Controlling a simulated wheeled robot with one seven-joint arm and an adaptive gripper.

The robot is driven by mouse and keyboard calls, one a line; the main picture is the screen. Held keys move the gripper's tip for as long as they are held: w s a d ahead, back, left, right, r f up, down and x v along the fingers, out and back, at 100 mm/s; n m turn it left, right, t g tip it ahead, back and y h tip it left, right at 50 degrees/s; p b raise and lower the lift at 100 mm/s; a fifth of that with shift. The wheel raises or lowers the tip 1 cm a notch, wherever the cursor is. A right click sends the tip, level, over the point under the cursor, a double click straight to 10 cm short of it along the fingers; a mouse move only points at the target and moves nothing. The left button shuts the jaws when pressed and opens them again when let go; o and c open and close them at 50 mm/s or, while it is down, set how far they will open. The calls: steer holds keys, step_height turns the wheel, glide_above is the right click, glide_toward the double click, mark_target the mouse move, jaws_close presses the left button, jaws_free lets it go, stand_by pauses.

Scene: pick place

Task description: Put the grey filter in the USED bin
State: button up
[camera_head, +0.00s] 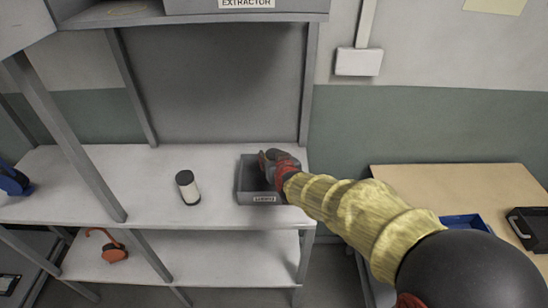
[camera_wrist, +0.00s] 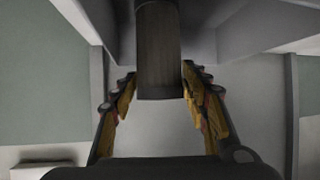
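A dark grey cylinder, seemingly the grey filter (camera_wrist: 158,62), stands between my finger pads in the wrist view, which appear to touch it on both sides. My gripper (camera_head: 266,163) is above the right part of a grey open bin (camera_head: 244,180) on the shelf in the head view. The bin has a front label too small to read surely. The filter is hard to tell from the fingers in the head view. My gripper and arm hide part of the bin's inside and right side.
Shelf posts rise nearby. An orange-red item (camera_head: 114,252) lies on the lower shelf. A wooden table (camera_head: 440,180) with a blue tray (camera_head: 462,222) stands at right.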

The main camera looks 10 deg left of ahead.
steer(key=shift+o, duration=1.2)
steer(key=shift+r, duration=0.1)
steer(key=shift+r, duration=0.2)
steer(key=p+v, duration=0.3)
steer(key=v, duration=0.9)
steer(key=shift+f+p, duration=0.15)
steer(key=shift+p, duration=0.15)
steer(key=s+d+r+m+g+h, duration=0.1)
steer(key=s+d+r, duration=0.3)
steer(key=d, duration=0.4)
steer(key=s+d+r+m+g+h, duration=0.1)
steer(key=s+d+r, duration=0.3)
steer(key=d, duration=0.4)
steer(key=s+d+m+g+h, duration=0.3)
steer(key=s+d, duration=1.1)
steer(key=s, duration=0.3)
steer(key=shift+r, duration=0.3)
